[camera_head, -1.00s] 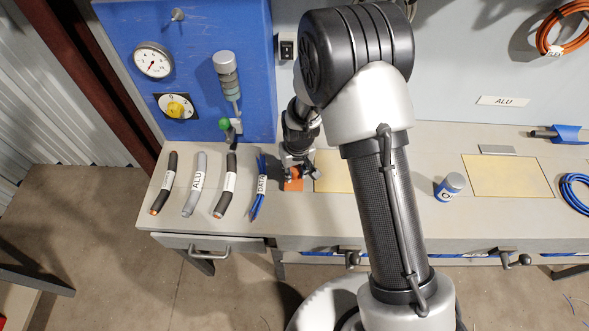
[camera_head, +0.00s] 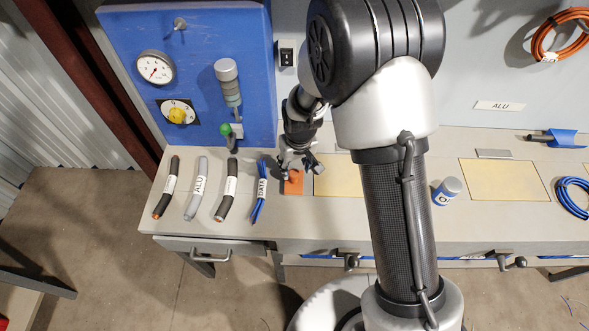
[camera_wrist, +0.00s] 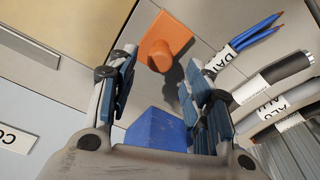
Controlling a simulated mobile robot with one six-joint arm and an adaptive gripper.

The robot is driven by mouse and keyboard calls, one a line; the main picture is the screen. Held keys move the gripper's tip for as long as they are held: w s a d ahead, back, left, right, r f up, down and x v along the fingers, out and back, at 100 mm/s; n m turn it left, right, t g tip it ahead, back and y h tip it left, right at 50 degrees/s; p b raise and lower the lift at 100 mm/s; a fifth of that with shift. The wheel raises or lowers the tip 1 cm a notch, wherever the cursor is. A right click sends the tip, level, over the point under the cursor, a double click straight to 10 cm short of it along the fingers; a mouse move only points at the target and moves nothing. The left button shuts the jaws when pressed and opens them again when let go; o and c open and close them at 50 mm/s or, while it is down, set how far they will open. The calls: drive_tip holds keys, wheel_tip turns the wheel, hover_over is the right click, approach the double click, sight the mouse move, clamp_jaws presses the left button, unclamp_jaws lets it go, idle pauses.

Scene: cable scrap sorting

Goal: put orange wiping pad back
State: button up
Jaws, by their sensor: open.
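The orange wiping pad (camera_head: 293,184) lies on the bench, just right of the DATA cable bundle (camera_head: 260,190). In the wrist view the pad (camera_wrist: 157,42) is a flat orange piece with a raised round grip. My gripper (camera_head: 298,172) is above the pad and apart from it.
Several cable pieces, one labelled ALU (camera_head: 197,188), lie left of the pad. A yellow mat (camera_head: 337,176) is to its right. A blue panel (camera_head: 200,60) with gauge and lever stands behind. A labelled canister (camera_head: 446,191) stands farther right.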

wheel_tip(320, 180, up, 6)
drive_tip(key=p, duration=0.1)
drive_tip(key=shift+s+d, duration=0.25)
drive_tip(key=shift+s, duration=0.2)
drive_tip(key=s+d+r+m+t, duration=0.1)
drive_tip(key=s+d+r, duration=0.3)
drive_tip(key=r, duration=0.5)
drive_tip(key=s+d+r+m+t, duration=0.1)
drive_tip(key=s+d+r, duration=0.35)
drive_tip(key=r, duration=0.55)
drive_tip(key=s+d+r+m, duration=0.1)
drive_tip(key=s+d+r, duration=0.1)
drive_tip(key=s, duration=0.5)
drive_tip(key=s+d+r+m+t, duration=0.1)
drive_tip(key=s+d+r, duration=0.2)
drive_tip(key=s, duration=0.5)
drive_tip(key=shift+s+r+h, duration=0.25)
drive_tip(key=shift+r+h, duration=0.05)
drive_tip(key=shift+f, duration=0.1)
